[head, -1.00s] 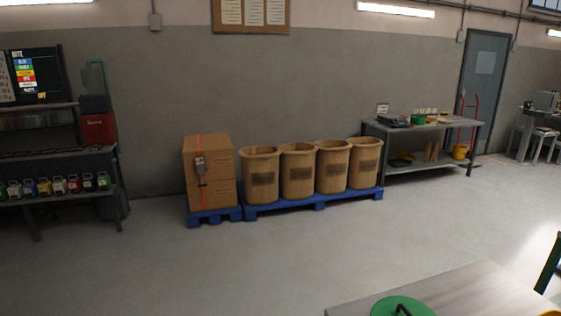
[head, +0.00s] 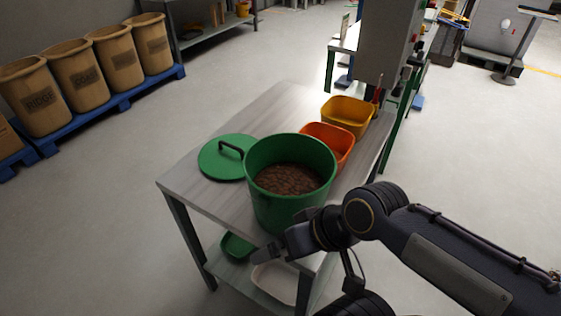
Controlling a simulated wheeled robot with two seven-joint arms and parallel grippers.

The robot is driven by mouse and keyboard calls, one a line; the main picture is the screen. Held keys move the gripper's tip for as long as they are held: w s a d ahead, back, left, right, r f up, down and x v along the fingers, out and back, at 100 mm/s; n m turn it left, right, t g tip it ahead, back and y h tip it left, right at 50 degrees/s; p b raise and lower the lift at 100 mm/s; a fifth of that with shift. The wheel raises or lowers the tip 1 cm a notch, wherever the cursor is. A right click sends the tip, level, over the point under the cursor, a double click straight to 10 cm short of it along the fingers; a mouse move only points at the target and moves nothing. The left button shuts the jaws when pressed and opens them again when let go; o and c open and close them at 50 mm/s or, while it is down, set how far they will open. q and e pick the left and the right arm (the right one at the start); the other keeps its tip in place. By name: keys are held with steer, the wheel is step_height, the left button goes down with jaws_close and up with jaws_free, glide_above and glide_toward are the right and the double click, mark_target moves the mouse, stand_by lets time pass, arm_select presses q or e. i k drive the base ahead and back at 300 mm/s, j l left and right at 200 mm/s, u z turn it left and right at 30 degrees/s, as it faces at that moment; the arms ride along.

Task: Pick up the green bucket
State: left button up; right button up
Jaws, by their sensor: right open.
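The green bucket (head: 267,205) stands upright on the near end of a grey-topped table (head: 192,181), filled partway with brown granules (head: 290,180). Its green lid (head: 222,160) with a dark handle lies flat on the table to the bucket's left. My right arm comes in from the right, and my right gripper (head: 268,252) is low in front of the bucket's near side, at about the table's front edge. It is open and holds nothing that I can see. Whether it touches the bucket, I cannot tell. My left gripper is out of view.
An orange bin (head: 330,139) and a yellow bin (head: 348,113) stand behind the bucket. A green tray (head: 237,246) and a white tray (head: 273,284) are on the lower shelf. Tan barrels (head: 80,75) stand on a blue pallet (head: 120,102) at left. The floor between is clear.

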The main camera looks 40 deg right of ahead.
mark_target(286, 174)
steer(key=l+z, duration=0.1)
steer(key=z, duration=1.15)
